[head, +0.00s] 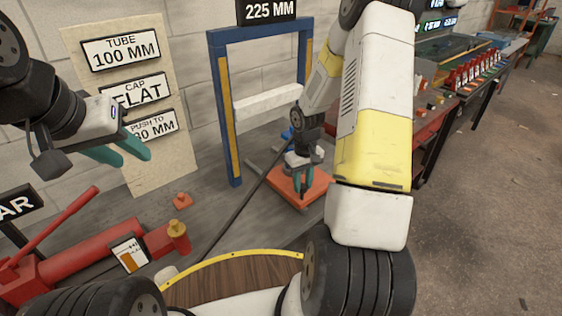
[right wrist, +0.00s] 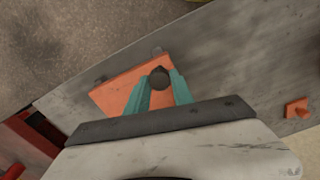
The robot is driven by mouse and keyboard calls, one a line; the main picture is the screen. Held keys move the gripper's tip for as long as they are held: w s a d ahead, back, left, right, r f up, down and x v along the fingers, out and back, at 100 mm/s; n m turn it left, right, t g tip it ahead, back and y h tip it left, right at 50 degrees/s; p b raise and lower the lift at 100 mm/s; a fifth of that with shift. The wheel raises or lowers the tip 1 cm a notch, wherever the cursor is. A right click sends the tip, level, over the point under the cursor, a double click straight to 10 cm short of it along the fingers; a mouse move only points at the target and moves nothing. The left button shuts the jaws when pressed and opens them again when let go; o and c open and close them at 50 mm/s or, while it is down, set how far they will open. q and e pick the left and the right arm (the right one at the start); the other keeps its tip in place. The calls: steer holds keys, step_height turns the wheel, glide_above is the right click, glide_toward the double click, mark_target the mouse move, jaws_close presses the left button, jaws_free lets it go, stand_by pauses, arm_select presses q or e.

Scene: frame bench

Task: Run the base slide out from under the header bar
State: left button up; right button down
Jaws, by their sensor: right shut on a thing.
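The base slide is an orange plate (head: 312,200) low on the grey bench, in front and to the right of the blue frame. The header bar (head: 266,103) is the pale beam across that frame, between its posts. My right gripper (head: 303,186) points down over the plate. In the right wrist view its teal fingers are shut on a dark round knob (right wrist: 159,77) above the orange plate (right wrist: 118,92). The plate's far side is partly hidden by the gripper. My left gripper (head: 121,152) is at the left in the air, its fingers apart and empty.
The blue frame (head: 218,120) carries a 225 MM sign (head: 268,10). A dark rod (head: 232,210) lies along the bench. A red press-like tool (head: 85,258) and a small orange block (head: 181,201) are at left. Another red-edged bench (head: 435,125) stands at right.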

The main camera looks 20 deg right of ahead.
steer(key=shift+s+d, duration=0.45)
steer(key=shift+s, duration=0.4)
steer(key=shift+s+d, duration=0.4)
steer(key=shift+s, duration=0.4)
steer(key=c, duration=1.1)
jaws_free()
step_height(320, 180, up, 8)
